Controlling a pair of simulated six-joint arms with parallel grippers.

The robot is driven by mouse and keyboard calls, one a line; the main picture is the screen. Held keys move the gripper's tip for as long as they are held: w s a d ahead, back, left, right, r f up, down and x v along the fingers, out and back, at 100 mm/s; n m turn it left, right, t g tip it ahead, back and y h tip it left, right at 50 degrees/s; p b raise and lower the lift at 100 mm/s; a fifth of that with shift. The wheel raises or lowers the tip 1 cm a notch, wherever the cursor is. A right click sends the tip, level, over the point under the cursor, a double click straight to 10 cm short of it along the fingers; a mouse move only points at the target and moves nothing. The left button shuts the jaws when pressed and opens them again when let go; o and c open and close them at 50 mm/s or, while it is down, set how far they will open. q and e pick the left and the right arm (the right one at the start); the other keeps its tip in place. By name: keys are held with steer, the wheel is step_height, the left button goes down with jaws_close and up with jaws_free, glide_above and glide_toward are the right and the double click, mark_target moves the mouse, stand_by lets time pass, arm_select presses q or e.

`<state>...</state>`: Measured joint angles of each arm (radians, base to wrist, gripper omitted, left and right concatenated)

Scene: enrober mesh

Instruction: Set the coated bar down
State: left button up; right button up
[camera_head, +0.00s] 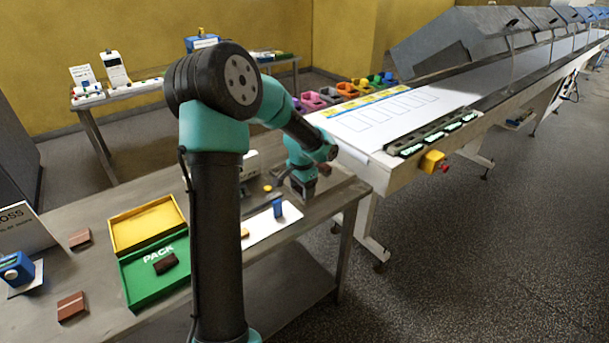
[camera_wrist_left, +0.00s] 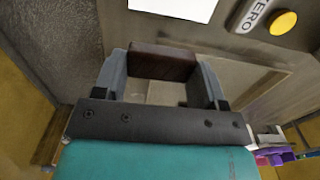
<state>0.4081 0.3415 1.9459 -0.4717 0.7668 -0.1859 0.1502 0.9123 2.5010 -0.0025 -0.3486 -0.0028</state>
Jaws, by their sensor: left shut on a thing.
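My left gripper (camera_head: 302,196) is over the right end of the near bench, pointing down. In the left wrist view its fingers (camera_wrist_left: 161,80) are shut on a dark brown coated bar (camera_wrist_left: 162,62), which lies crosswise between them. A green tray marked PACK (camera_head: 140,290) holds another dark bar (camera_head: 165,263). My right gripper is not in view.
A yellow button (camera_wrist_left: 283,22) with a ZERO label (camera_wrist_left: 254,14) is close by. A white board (camera_head: 262,228) carries a blue block (camera_head: 277,208). A yellow tray (camera_head: 120,236) and brown bars (camera_head: 71,306) are further left. The conveyor (camera_head: 360,150) stands at the right.

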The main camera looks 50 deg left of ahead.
arm_select(q)
steer(key=w+a, duration=0.3)
steer(key=w+a+f, duration=0.1)
steer(key=w+a, duration=0.2)
steer(key=a, duration=0.1)
steer(key=w+a, duration=0.3)
steer(key=shift+a+f, duration=0.15)
steer(key=shift+f, duration=1.75)
steer(key=shift+f, duration=0.15)
steer(key=o, duration=0.7)
step_height(320, 180, up, 12)
steer(key=shift+r, duration=0.15)
